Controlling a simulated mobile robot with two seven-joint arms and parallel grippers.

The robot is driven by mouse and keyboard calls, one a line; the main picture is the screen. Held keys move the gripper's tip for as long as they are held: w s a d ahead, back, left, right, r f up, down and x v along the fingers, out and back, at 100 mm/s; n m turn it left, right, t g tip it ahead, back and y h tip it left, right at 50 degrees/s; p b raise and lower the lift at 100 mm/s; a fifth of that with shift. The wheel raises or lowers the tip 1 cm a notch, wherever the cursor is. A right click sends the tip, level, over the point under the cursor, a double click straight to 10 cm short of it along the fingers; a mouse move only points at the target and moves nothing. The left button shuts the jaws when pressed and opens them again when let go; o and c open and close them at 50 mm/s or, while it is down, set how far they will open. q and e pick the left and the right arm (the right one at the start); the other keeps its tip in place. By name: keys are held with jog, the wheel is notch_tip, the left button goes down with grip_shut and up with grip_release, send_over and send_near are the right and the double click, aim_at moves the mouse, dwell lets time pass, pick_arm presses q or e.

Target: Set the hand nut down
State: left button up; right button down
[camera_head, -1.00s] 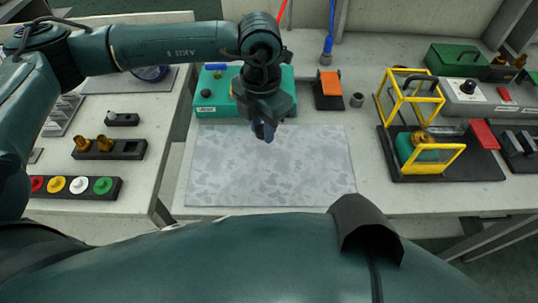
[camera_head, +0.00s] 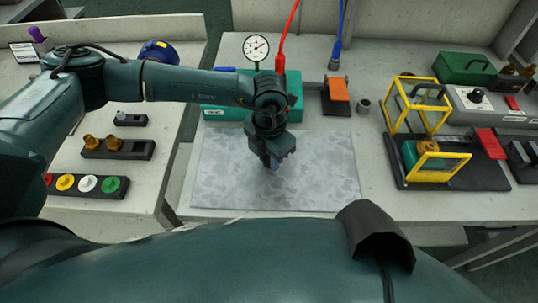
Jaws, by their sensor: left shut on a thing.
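My left gripper (camera_head: 273,164) points down over the grey mottled mat (camera_head: 225,186), above its middle and upper part. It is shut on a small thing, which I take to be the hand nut. The nut is almost wholly hidden by the fingers, with only a little dark blue showing at the tips. I cannot tell whether it touches the mat. My right gripper is not in view.
A green box (camera_head: 228,113) with a dial gauge (camera_head: 256,47) stands behind the mat. An orange pedal (camera_head: 335,89) and a small grey cylinder (camera_head: 363,106) are behind to the right. A yellow-framed fixture (camera_head: 437,157) stands right. The mat looks otherwise bare.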

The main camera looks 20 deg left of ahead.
aim_at(269, 159)
pick_arm(q)
jog(key=o, duration=0.8)
jog(key=shift+r, duration=0.1)
notch_tip(269, 159, up, 12)
jog(key=shift+r, duration=0.1)
jog(key=shift+s, duration=0.1)
dwell(0.4)
